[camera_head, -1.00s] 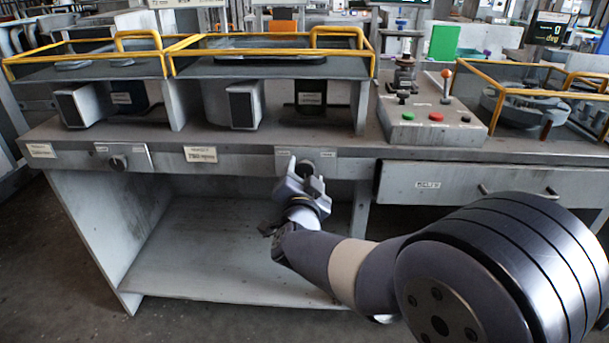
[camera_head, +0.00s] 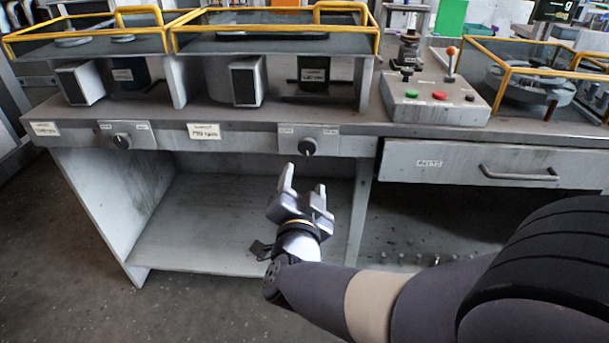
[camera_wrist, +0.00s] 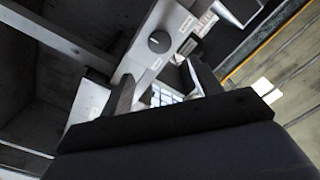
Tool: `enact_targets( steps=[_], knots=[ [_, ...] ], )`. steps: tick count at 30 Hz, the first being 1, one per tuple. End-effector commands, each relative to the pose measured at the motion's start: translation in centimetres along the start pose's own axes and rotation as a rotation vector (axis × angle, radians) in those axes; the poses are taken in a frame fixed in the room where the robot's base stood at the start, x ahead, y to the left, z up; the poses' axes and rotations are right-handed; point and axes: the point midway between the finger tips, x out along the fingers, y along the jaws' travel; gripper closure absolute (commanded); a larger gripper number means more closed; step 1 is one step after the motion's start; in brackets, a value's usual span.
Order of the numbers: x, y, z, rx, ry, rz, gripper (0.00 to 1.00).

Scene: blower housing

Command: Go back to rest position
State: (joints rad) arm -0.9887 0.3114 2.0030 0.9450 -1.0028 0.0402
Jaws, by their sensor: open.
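My gripper (camera_head: 304,192) is open and empty in the head view. It is in front of the workbench, below the right black knob (camera_head: 308,146) and apart from it. The knob sits on a light plate on the bench's front edge. In the wrist view, my gripper (camera_wrist: 160,98) shows its two fingers spread, with a black knob (camera_wrist: 159,41) on its plate beyond them. A second black knob (camera_head: 122,141) is on the left plate of the bench front.
The workbench (camera_head: 230,130) carries yellow-railed trays (camera_head: 270,40). A control box (camera_head: 435,100) with green and red buttons and an orange-topped lever stands on it. A closed drawer (camera_head: 470,168) is at right. An open shelf (camera_head: 200,240) lies below; floor at front left is clear.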

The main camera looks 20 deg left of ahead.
Motion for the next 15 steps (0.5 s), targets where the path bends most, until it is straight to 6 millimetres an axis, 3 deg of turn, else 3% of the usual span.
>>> enact_targets(
  steps=[9,15],
  knots=[
    [0.2,0.0,0.0,0.0,0.0,0.001,0.4],
    [2.5,0.1,0.0,0.001,0.003,0.003,0.4]
  ],
)
